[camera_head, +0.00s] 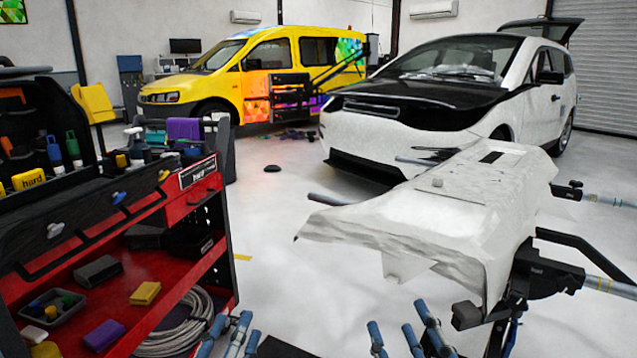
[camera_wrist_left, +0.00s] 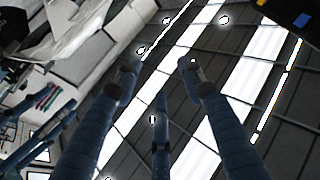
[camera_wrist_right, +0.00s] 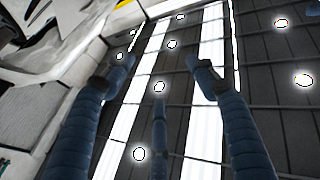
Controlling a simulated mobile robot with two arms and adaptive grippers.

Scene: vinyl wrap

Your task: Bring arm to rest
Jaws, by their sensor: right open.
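My left gripper (camera_head: 232,335) stands at the bottom edge of the head view, left of centre, with its blue fingers pointing up. In the left wrist view its fingers (camera_wrist_left: 158,68) are spread apart with nothing between them. My right gripper (camera_head: 402,335) stands at the bottom edge, right of centre, also pointing up. In the right wrist view its fingers (camera_wrist_right: 160,62) are spread and empty. Both wrist views look up at the dark ceiling with bright light strips. Most of both arms is out of view.
A red tool cart (camera_head: 195,210) with tools and sponges stands at the left. A white-wrapped panel (camera_head: 440,215) on a stand is at the right. A white car (camera_head: 400,130) and a yellow van (camera_head: 225,85) stand behind. The floor (camera_head: 290,270) between cart and panel is clear.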

